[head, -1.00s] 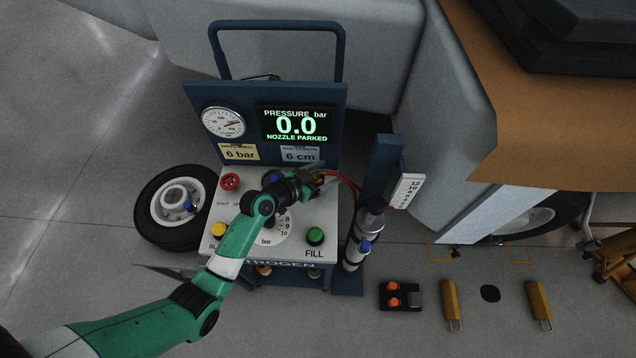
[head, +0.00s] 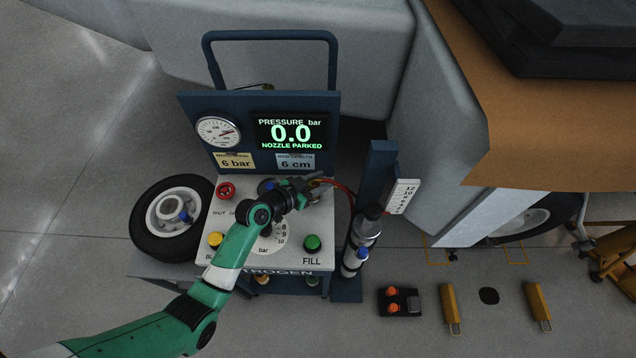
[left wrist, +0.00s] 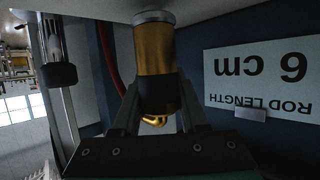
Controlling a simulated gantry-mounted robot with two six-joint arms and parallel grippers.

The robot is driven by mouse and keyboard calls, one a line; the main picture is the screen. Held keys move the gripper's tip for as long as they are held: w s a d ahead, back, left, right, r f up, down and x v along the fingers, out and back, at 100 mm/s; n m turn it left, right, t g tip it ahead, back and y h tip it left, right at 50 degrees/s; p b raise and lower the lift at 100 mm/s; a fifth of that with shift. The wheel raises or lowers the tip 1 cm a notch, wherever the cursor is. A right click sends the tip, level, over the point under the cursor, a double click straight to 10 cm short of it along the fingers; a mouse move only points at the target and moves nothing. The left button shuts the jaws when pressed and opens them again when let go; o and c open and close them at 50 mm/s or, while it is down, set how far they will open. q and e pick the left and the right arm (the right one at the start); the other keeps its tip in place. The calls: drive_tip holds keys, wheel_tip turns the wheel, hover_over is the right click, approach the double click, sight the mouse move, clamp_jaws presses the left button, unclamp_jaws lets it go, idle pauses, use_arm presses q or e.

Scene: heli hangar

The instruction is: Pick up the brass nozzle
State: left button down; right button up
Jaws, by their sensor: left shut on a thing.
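The brass nozzle (left wrist: 154,50) is a gold cylinder with a grey collar at one end and a dark band at the other. In the left wrist view it stands between the two fingers of my left gripper (left wrist: 157,112), which is shut on it. A small bent brass piece (left wrist: 155,120) shows behind the fingers. In the head view my left gripper (head: 318,183) is at the right edge of the cart's top panel, below the 6 cm plate (head: 295,163). The nozzle is mostly hidden there by the fingers. My right gripper is not in view.
The nitrogen cart's screen (head: 290,133) reads 0.0 bar, NOZZLE PARKED. A red hose (head: 343,187) runs right from the gripper toward a blue post (head: 377,165). A green FILL button (head: 312,243) and a yellow button (head: 215,240) are on the panel. A wheel (head: 145,228) lies left.

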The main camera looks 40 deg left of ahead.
use_arm(q)
drive_tip(key=s+d+r+p, duration=0.8)
drive_tip(key=s+r, duration=0.3)
drive_tip(key=r, duration=0.2)
drive_tip(key=shift+s+p, duration=0.25)
drive_tip(key=shift+p, duration=0.5)
